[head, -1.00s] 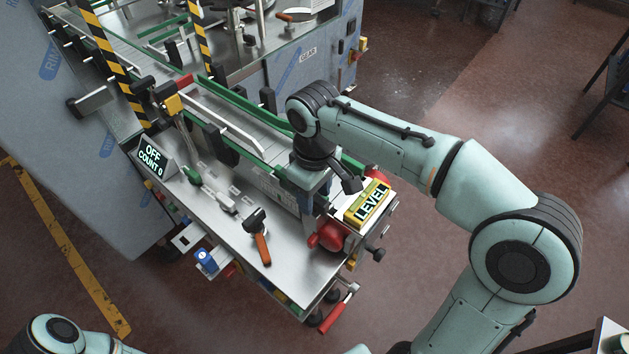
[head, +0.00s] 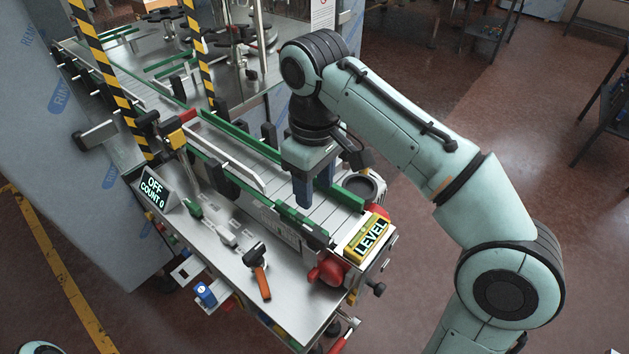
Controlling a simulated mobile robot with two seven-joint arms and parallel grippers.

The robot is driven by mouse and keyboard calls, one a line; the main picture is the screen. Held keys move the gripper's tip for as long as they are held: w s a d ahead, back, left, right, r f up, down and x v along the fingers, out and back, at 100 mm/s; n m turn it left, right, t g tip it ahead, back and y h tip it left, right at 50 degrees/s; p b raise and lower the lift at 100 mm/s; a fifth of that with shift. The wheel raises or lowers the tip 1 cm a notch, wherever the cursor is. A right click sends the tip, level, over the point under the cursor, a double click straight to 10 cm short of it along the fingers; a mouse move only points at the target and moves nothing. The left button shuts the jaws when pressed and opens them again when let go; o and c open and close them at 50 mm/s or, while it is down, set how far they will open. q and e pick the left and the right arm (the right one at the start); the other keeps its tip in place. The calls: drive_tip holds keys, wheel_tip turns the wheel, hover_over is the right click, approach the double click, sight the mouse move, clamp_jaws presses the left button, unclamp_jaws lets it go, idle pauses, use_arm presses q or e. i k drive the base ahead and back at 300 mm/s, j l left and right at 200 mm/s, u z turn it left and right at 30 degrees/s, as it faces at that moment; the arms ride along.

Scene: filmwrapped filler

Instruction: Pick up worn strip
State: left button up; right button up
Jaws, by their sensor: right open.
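My right gripper (head: 313,188) points down over the near end of the conveyor (head: 270,155), its blue fingers apart and nothing seen between them. Green guide strips run along both sides of the belt. A short green strip piece (head: 293,217) sits in the near-side rail between dark clamps, just below and left of the fingers. The far-side green strip (head: 349,199) passes behind the fingers. I cannot tell from the picture which strip is the worn one. My left gripper is out of view.
A yellow LEVEL box (head: 368,240) and a red knob (head: 327,271) stand at the conveyor's near end. A hammer-like tool with an orange handle (head: 261,278) lies on the steel table (head: 225,258). A display (head: 156,188) reads OFF, COUNT 0. Striped posts rise at left.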

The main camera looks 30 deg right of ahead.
sight(293, 216)
drive_tip(key=k, duration=1)
